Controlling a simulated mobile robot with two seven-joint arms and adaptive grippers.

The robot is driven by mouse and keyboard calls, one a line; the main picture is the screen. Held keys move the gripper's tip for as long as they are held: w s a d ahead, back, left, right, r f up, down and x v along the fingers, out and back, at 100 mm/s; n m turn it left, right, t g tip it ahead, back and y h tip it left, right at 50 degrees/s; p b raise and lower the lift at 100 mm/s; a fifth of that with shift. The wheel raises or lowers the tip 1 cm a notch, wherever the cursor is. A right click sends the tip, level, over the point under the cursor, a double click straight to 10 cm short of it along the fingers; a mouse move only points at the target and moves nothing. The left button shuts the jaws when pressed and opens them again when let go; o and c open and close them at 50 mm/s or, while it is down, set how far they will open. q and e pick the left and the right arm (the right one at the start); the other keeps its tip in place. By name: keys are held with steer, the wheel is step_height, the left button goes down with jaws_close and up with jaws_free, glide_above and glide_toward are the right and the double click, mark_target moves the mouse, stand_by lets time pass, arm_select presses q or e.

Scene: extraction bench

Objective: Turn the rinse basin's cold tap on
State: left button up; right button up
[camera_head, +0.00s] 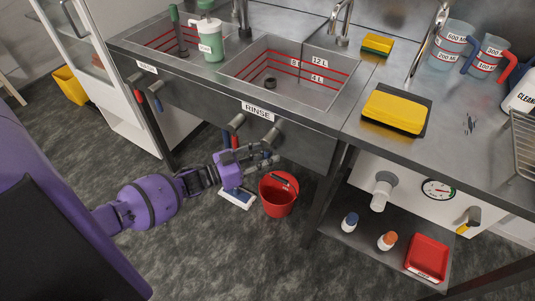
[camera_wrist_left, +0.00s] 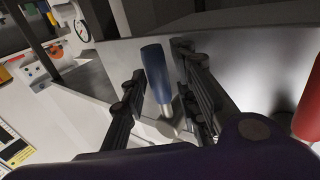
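The rinse basin (camera_head: 290,75) is a steel sink with red level lines, and a RINSE label (camera_head: 258,109) is on its front. Stubby grey tap bodies stick out below that label. In the left wrist view a blue tap handle (camera_wrist_left: 155,70) stands between the fingers of my left gripper (camera_wrist_left: 160,95), with a gap showing on the left side. A red handle (camera_wrist_left: 308,105) is at the right edge there. In the head view my left gripper (camera_head: 264,156) is open just below the front tap bodies, and it hides the blue handle's end. My right gripper is not in view.
A red bucket (camera_head: 278,196) stands on the floor beneath the gripper. The wash basin (camera_head: 178,38) with its own red and blue handles is to the left. A table leg (camera_head: 330,195) and a lower shelf (camera_head: 385,248) with bottles are to the right.

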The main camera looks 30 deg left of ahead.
arm_select(q)
steer(key=shift+w+d, duration=0.1)
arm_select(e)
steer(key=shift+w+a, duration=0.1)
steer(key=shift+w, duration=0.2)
arm_select(q)
jaws_close()
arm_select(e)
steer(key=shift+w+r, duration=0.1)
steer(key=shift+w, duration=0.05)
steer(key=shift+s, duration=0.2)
